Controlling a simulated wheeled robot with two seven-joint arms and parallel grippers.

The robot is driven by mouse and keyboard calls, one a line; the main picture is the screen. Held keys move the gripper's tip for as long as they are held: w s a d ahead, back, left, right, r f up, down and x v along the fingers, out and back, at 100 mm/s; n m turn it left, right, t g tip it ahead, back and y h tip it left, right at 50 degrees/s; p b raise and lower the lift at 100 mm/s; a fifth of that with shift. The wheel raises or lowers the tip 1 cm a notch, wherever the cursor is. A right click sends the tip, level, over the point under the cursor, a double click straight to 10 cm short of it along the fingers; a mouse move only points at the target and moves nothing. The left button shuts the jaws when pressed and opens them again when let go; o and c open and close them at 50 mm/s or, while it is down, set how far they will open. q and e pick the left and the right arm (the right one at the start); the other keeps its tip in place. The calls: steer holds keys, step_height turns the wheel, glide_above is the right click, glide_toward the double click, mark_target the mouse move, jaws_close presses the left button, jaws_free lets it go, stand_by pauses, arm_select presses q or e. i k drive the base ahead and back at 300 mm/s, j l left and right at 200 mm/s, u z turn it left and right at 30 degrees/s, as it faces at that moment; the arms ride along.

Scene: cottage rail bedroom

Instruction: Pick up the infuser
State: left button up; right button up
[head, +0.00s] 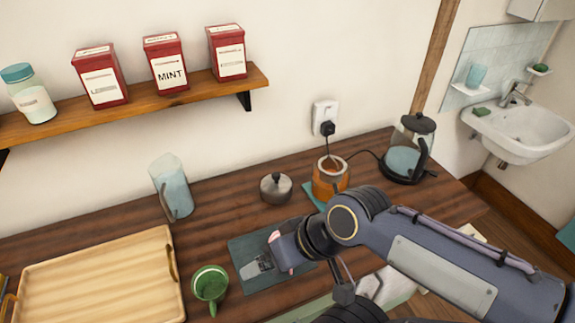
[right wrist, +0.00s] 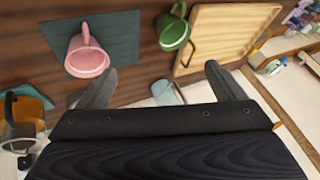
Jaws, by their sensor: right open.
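I cannot make out the infuser for sure. An amber pot (head: 329,177) with a pale rim and no lid on it stands on a small teal mat (head: 309,199). A grey domed piece with a knob (head: 276,188) sits to its left; I cannot tell whether it is a lid or the infuser. My right gripper (head: 262,262) is over the dark teal mat (head: 242,246), apart from both. In the right wrist view its two fingers (right wrist: 158,82) are spread with nothing between them. A pink cup (right wrist: 87,58) on that mat is mostly hidden by the gripper in the head view. My left gripper is out of view.
A green mug (head: 210,286) and a wooden tray (head: 100,280) stand to the left. A glass pitcher (head: 172,187) is near the wall. A kettle (head: 407,152) stands right of the pot, its cord running to a socket. Red tins (head: 165,65) line the shelf.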

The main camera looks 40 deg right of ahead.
mark_target(331, 163)
steer(key=k+z, duration=0.3)
steer(key=k+j+z, duration=0.1)
steer(key=z, duration=1.2)
steer(key=i+l+u, duration=0.2)
steer(key=u, duration=0.2)
steer(key=i+l+u, duration=0.15)
steer(key=l+u, duration=0.2)
steer(key=i+l+u, duration=0.1)
steer(key=l+u, duration=0.65)
steer(key=i+l, duration=0.05)
